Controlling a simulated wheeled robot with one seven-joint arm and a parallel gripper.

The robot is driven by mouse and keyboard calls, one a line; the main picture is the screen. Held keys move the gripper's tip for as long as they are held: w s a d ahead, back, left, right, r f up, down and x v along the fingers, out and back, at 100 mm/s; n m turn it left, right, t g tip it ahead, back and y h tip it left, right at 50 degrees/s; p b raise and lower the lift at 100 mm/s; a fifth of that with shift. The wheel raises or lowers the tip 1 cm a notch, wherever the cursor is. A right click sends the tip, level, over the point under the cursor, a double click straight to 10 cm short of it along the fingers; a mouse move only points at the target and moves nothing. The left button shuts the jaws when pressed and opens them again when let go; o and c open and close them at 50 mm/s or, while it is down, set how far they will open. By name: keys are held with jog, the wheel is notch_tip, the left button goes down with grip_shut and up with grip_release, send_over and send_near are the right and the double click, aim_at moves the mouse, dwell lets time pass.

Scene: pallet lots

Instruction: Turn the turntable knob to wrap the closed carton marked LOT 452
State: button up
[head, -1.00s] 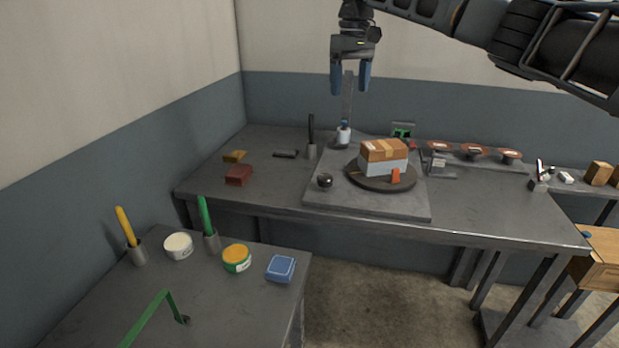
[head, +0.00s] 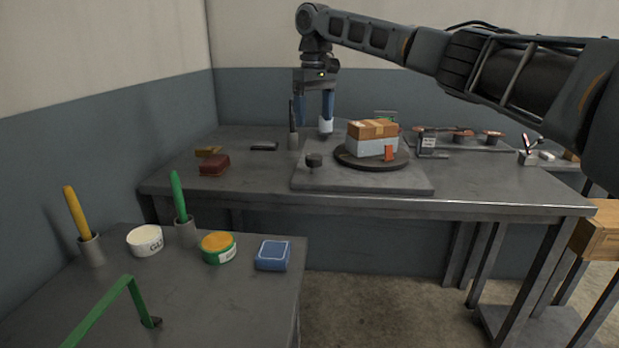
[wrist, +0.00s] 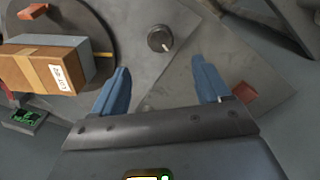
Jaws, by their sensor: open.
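The brown closed carton (head: 372,128) sits on the dark round turntable (head: 346,160); its lower part is pale grey. In the wrist view the carton (wrist: 35,68) shows a white label, which appears to read LOT 452. The dark knob (head: 314,160) stands on the grey base plate left of the turntable. It also shows in the wrist view (wrist: 158,38), with a pale mark on its edge. My gripper (head: 314,118) is open and empty, pointing down above the table near the knob. In the wrist view the knob lies beyond the blue fingers (wrist: 162,84), not between them.
An orange tab (head: 389,153) stands at the turntable's front. The table front is clear.

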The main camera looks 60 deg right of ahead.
aim_at(313, 156)
notch_tip(313, 156, down, 4)
jog(key=shift+r+b, duration=0.25)
jog(key=shift+b, duration=0.7)
jog(key=shift+f+b, duration=0.5)
jog(key=shift+f, duration=3.3)
jog(key=shift+c, duration=0.2)
jog(key=c, duration=1)
jog(key=shift+a+r, duration=0.1)
jog(key=shift+w+n+p, duration=0.1)
jog(key=shift+n+p, duration=0.3)
jog(key=shift+p, duration=0.4)
